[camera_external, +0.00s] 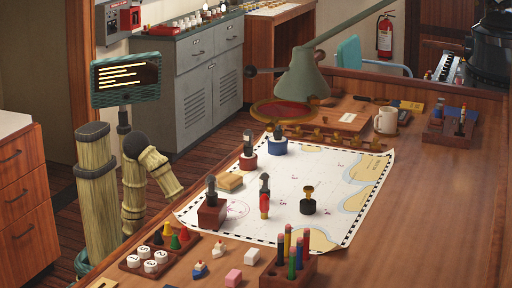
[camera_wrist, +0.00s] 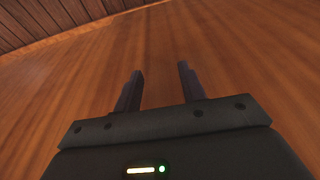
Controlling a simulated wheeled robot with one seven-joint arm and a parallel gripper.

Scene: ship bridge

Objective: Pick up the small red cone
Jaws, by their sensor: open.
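No cone shows in the wrist view. I cannot make out the gripper in the external view, where my arm is at the left edge of the desk.
White numbered discs (camera_external: 150,266) share the tray. A chart (camera_external: 285,185) with stamps covers the middle.

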